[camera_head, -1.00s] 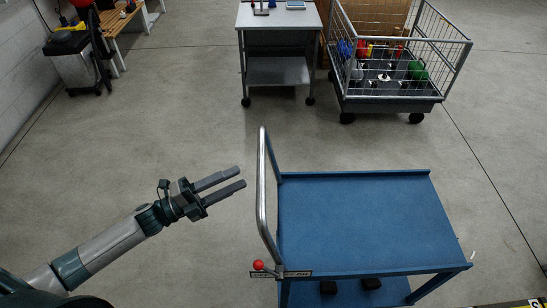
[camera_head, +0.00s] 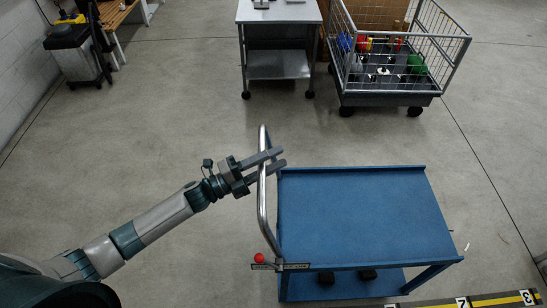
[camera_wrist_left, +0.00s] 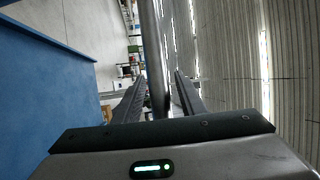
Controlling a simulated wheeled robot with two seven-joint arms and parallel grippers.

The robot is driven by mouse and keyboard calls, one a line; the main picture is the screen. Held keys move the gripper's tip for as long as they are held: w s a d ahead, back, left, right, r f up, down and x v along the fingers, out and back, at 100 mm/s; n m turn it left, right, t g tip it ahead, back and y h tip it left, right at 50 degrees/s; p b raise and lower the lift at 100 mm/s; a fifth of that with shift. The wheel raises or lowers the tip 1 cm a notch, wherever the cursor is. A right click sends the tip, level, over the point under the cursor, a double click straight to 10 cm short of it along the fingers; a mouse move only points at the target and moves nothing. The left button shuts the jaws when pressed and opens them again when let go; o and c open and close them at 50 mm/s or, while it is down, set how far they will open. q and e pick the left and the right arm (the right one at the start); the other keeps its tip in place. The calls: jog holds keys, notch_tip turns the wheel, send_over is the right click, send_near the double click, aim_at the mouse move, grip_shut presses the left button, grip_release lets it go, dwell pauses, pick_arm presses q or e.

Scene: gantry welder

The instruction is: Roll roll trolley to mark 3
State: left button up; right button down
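The blue roll trolley (camera_head: 365,215) stands in front of me, with a flat empty top and a lower shelf. Its grey push handle (camera_head: 262,200) rises at its left end. A red ball knob (camera_head: 259,258) sits beside a label plate at the handle's near foot. My left gripper (camera_head: 276,157) is at the handle's far part, with one finger on each side of the bar. In the left wrist view the bar (camera_wrist_left: 154,50) runs between the open fingers, with gaps beside it. Mark 3 (camera_head: 527,297) is a numbered plate at the lower right. My right gripper is out of view.
A plate numbered 2 (camera_head: 462,303) lies left of mark 3 along a yellow and black floor strip (camera_head: 490,300). A grey wheeled table (camera_head: 279,65) and a wire cage cart (camera_head: 392,97) stand behind the trolley. The floor between them is clear.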

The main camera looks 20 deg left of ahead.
pick_arm(q)
grip_shut()
jog(key=shift+d, duration=0.2)
